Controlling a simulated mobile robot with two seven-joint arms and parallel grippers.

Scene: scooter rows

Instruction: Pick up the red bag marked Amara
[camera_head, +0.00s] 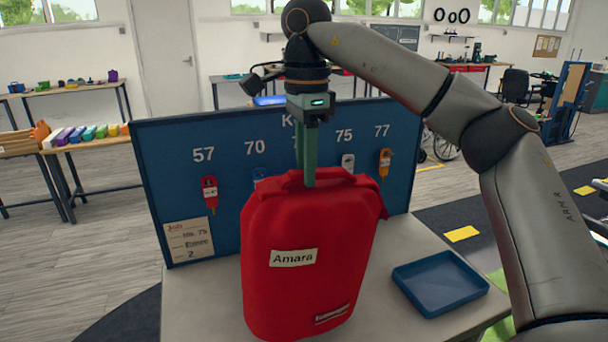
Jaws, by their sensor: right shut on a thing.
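The red bag (310,240) with a white label reading Amara stands upright in the middle of the camera_head view, in front of a blue key board. My right gripper (306,182) points down from above at the bag's top handle. Its fingers are shut on the handle. The bag's lower end appears at the grey table (205,305); I cannot tell whether it rests on the table or hangs just above it. My left gripper is not in view.
The blue board (190,150) with numbered key tags stands right behind the bag. An empty blue tray (440,283) lies on the table to the right. A paper card (189,240) is at the board's lower left. My right arm fills the right side.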

